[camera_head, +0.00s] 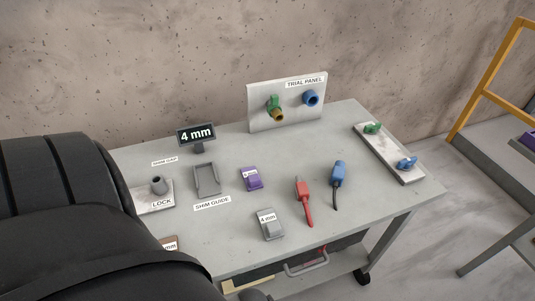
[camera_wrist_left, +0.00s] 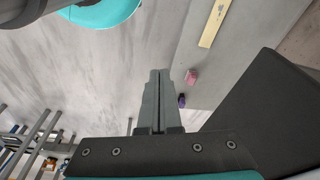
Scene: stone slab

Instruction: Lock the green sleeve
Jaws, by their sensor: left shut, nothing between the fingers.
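A green sleeve-like part (camera_head: 273,102) with a brass end sits on the upright trial panel (camera_head: 262,123), beside a blue round part (camera_head: 311,98). Another green part (camera_head: 372,127) lies on a pale plate at the table's right, with a blue part (camera_head: 406,163) on the same plate. I cannot tell from the picture whether either green part is locked. A grey post (camera_head: 158,186) stands on the block labelled LOCK. My left gripper (camera_wrist_left: 160,73) is shut and empty in the wrist view, away from these parts; the head view does not show its fingers. My right gripper is not in view.
The grey table (camera_head: 225,234) also bears a 4 mm display (camera_head: 197,135), shim guide (camera_head: 207,180), purple block (camera_head: 251,179), grey 4 mm block (camera_head: 270,224), red connector (camera_head: 303,190) and blue connector (camera_head: 338,174). My dark arm covers the lower left. A yellow rail (camera_head: 489,78) stands right.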

